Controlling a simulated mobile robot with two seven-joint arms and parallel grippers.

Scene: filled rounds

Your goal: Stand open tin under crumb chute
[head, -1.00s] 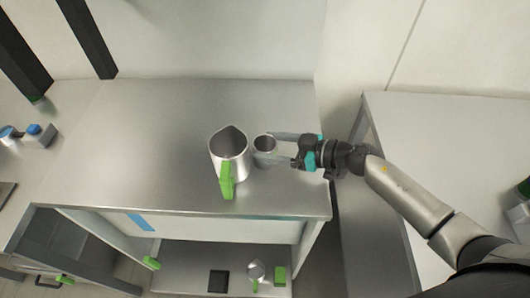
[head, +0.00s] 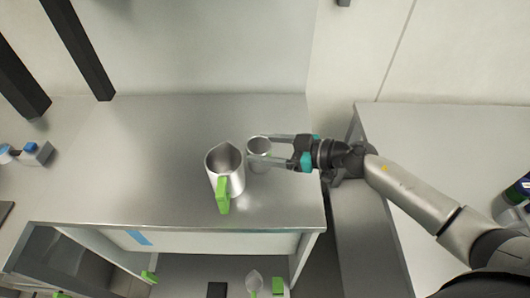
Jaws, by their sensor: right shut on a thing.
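An open metal tin (head: 259,150) stands upright on the steel counter, just right of a metal jug. My right gripper (head: 260,150) comes in from the right and is shut on the tin, with one finger on its far side and one on its near side. I cannot tell whether the tin touches the counter. No crumb chute can be made out for sure. My left gripper is not in view.
The metal jug (head: 229,168) with a green handle stands close left of the tin. The steel counter (head: 150,150) is clear to the left. A lower shelf holds a small metal scoop (head: 254,281). A side table (head: 400,130) stands at the right.

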